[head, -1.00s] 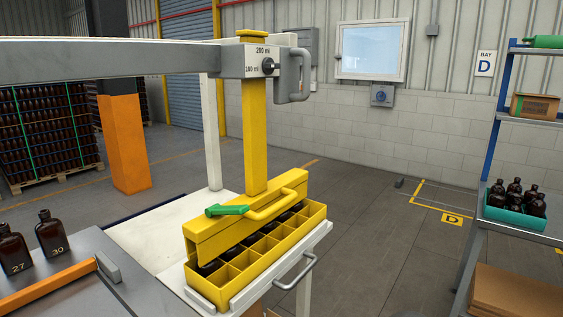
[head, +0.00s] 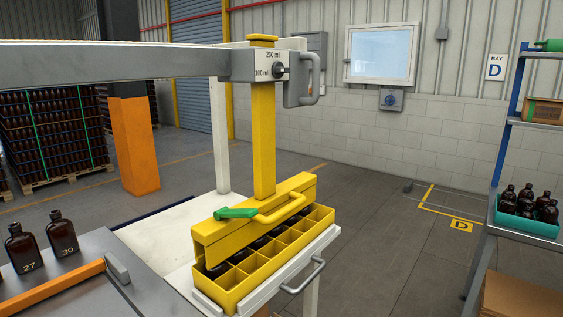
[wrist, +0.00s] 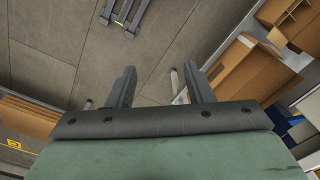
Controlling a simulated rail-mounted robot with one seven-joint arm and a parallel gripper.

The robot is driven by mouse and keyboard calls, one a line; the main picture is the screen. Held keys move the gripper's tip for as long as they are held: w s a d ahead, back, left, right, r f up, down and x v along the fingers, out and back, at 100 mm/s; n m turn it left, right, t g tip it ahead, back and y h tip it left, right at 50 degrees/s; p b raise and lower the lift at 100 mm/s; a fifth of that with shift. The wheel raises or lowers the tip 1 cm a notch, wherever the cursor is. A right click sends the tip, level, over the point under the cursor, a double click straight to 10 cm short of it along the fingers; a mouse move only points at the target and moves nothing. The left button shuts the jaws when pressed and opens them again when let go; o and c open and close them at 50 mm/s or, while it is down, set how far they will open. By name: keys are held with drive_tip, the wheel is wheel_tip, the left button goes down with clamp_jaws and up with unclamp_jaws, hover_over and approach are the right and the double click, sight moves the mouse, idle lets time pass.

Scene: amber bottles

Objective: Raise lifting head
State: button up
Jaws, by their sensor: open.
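The yellow lifting head (head: 255,222) is low, at the bottom of a yellow column (head: 263,140), over the back part of a yellow divided crate (head: 262,284). It has a yellow loop handle (head: 285,211) and a green lever (head: 235,213). Dark bottles show in the crate's compartments beneath it; whether the head grips them is hidden. The column passes through a grey beam end with a 100 ml and 200 ml dial (head: 279,70). My gripper (wrist: 160,82) shows only in the wrist view, open and empty over the floor, away from the lifting head.
The crate sits on a white stand (head: 325,240) with a grey handle. Bottles 27 (head: 21,248) and 30 (head: 62,233) stand on a grey table at left. A shelf at right holds a teal tray (head: 526,224) of bottles. Cardboard boxes (wrist: 255,75) lie near my gripper.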

drive_tip(key=shift+c, duration=1)
drive_tip(key=m+t+y+b, duration=0.2)
drive_tip(key=m+t+y, duration=0.55)
drive_tip(key=y, duration=0.55)
approach(289, 210)
drive_tip(key=shift+t, duration=0.45)
drive_tip(key=p+x, duration=0.1)
drive_tip(key=x, duration=0.6)
drive_tip(key=p+x, duration=0.1)
drive_tip(key=x, duration=0.3)
drive_tip(key=shift+s+a+f+p, duration=0.15)
drive_tip(key=shift+s+f+p, duration=0.05)
drive_tip(key=shift+f+p, duration=0.1)
clamp_jaws()
